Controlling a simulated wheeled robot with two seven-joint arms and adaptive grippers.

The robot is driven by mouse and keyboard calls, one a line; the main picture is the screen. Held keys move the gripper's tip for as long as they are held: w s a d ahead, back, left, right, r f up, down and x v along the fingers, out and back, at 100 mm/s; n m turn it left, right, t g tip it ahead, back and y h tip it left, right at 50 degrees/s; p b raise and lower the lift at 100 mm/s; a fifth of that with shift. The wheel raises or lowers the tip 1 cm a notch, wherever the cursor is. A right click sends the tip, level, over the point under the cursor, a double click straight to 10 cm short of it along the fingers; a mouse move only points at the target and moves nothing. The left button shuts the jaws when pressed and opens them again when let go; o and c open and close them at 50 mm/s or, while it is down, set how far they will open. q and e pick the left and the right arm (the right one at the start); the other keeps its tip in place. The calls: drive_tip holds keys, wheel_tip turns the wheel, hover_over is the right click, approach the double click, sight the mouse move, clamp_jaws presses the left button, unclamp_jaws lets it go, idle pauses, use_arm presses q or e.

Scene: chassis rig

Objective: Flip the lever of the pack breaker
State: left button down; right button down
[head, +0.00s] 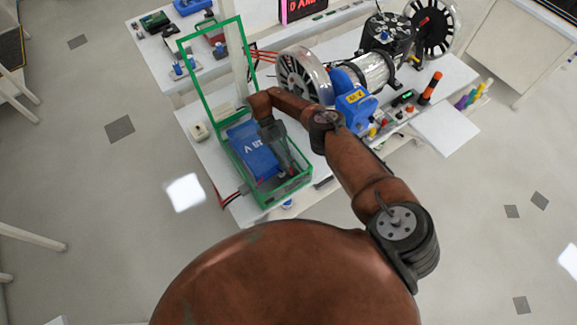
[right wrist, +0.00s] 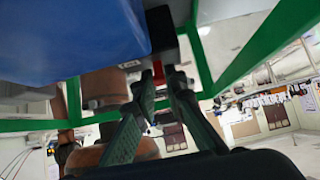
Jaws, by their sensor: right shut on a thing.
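The blue battery pack (head: 250,150) lies in a green-framed box (head: 267,205) on the white bench. It also fills the upper left of the right wrist view (right wrist: 70,35). The pack breaker (right wrist: 163,35) is a black block at the pack's end, with a red lever (right wrist: 158,71) pointing toward my gripper. My right gripper (head: 286,170) reaches down into the box at the pack's near right end. In the right wrist view its fingertips (right wrist: 160,78) are closed in on the red lever; the exact contact is hard to see. My left gripper is not in view.
The box's green lid frame (head: 183,72) stands raised at the back. Green frame bars (right wrist: 255,50) run close beside the right gripper. A motor rig with a clear-rimmed wheel (head: 305,77) and a blue unit (head: 355,108) stands right of the box.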

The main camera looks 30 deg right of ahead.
idle(0.5)
drive_tip(key=c, duration=2)
unclamp_jaws()
drive_tip(key=shift+o, duration=0.2)
drive_tip(key=shift+w+r, duration=0.1)
drive_tip(key=shift+r, duration=0.25)
wheel_tip(320, 180, up, 9)
